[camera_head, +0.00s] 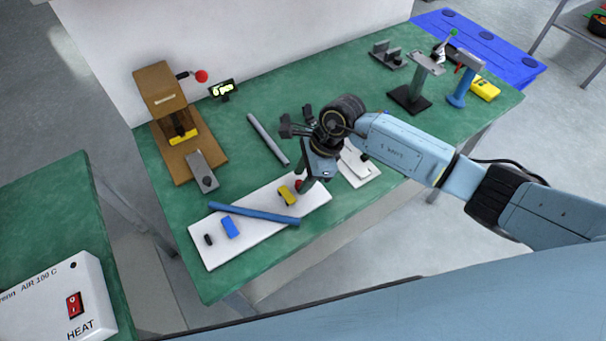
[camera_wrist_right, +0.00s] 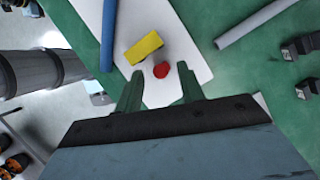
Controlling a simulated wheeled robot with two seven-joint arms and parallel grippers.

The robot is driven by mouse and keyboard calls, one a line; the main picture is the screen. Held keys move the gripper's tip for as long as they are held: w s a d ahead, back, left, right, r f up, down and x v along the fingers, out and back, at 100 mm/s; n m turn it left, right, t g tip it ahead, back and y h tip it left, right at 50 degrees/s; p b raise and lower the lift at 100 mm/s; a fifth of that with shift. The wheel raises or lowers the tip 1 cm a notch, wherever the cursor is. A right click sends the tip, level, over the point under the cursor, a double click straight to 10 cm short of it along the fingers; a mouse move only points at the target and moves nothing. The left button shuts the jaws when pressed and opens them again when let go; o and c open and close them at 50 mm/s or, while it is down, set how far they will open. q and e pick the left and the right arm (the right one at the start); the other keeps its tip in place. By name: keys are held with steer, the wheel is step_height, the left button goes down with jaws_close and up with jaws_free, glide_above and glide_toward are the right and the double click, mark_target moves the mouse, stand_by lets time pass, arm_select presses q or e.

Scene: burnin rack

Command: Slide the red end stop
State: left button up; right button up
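The red end stop (camera_head: 298,184) is a small red piece at the right part of a white board (camera_head: 268,245), beside a yellow block (camera_head: 287,196). In the right wrist view the red end stop (camera_wrist_right: 161,70) touches or nearly touches the yellow block (camera_wrist_right: 144,48). My right gripper (camera_head: 306,184) points down at the board's right end, close to the red piece. Its two dark green fingers (camera_wrist_right: 159,84) are apart, with the red piece just beyond the gap between their tips. Nothing is held. My left gripper is not in view.
A blue rod (camera_head: 254,214) lies across the board near a blue block (camera_head: 230,227) and a small black piece (camera_head: 208,239). A grey rod (camera_head: 268,139) lies behind. A brown press (camera_head: 162,95) stands left; a blue-based stand (camera_head: 463,85) stands right.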

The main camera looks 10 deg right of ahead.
steer(key=v, duration=1.3)
steer(key=shift+a, duration=0.1)
